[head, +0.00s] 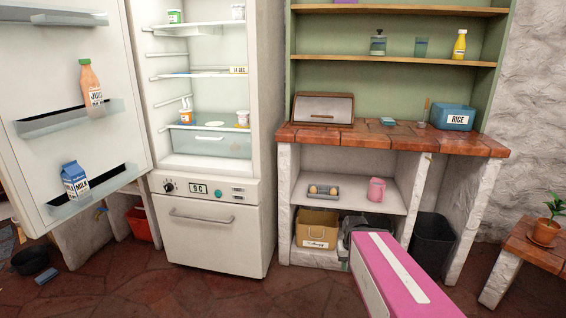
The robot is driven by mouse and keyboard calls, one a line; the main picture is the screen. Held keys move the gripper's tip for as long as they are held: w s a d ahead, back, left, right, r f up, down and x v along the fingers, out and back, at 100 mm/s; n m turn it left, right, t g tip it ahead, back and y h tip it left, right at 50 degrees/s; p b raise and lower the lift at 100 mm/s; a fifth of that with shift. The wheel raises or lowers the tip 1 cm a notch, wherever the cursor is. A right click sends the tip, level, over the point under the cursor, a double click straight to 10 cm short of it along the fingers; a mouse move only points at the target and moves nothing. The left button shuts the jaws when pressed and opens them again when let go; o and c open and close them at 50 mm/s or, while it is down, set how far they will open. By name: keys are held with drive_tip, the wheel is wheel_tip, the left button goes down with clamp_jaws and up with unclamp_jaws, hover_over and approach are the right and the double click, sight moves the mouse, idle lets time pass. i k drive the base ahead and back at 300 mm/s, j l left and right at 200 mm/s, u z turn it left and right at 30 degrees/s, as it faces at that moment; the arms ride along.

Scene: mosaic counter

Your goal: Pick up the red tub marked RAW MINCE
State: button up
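I cannot make out a red tub marked RAW MINCE in the head view. The fridge (266,130) stands open at left centre, its door (60,110) swung to the left. On its shelves are a small green and white tub (174,16), white cups at the top (238,11) and lower down (243,118), a flat labelled pack (238,70) and an orange item (186,115). The clear drawer (210,143) below them is shut, and its contents are hidden. My gripper is out of view.
The door racks hold a juice bottle (91,82) and a milk carton (75,180). Right of the fridge is a tiled counter (365,138) with a bread box (323,108) and a blue RICE box (453,117). A black bin (432,243) stands below. Floor before the fridge is clear.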

sight(243, 116)
drive_tip(key=i+j, duration=0.25)
drive_tip(key=j, duration=0.2)
drive_tip(key=i+j+u, duration=0.1)
drive_tip(key=j, duration=0.35)
drive_tip(key=i+j, duration=0.35)
drive_tip(key=i+j+u, duration=0.15)
drive_tip(key=i+j, duration=0.15)
drive_tip(key=j, duration=0.2)
drive_tip(key=j+z, duration=0.25)
drive_tip(key=j, duration=0.35)
drive_tip(key=j+z, duration=0.25)
drive_tip(key=j, duration=0.35)
drive_tip(key=k, duration=0.2)
drive_tip(key=j+u, duration=0.1)
drive_tip(key=l+z, duration=0.1)
